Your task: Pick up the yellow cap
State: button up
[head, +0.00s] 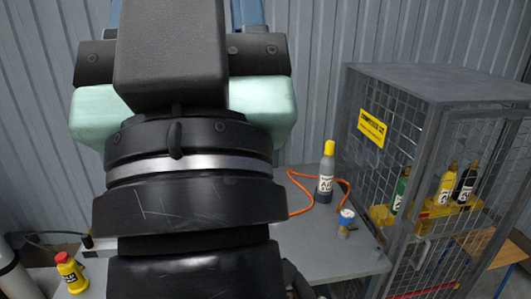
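The yellow cap (329,148) sits on top of a grey cylinder (326,178) with a white label, which stands upright on the grey table. An orange hose (300,180) lies around and behind the cylinder's base. My arm fills the left and middle of the head view, to the left of the cap and close to the camera. The fingers of my gripper do not show, and nothing is seen touching the cap.
A small blue and white can (345,222) stands on the table (310,240) in front of the cylinder. A mesh cage (400,90) with several bottles stands at right. My arm hides the table's middle.

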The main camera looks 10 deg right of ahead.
aim_at(330, 145)
jog(key=i+z, duration=0.15)
jog(key=i, duration=0.45)
jog(key=i+z, duration=0.2)
jog(key=i, duration=0.4)
jog(key=i+z, duration=0.15)
jog(key=i, duration=0.4)
jog(key=i+j+z, duration=0.15)
jog(key=i, duration=0.45)
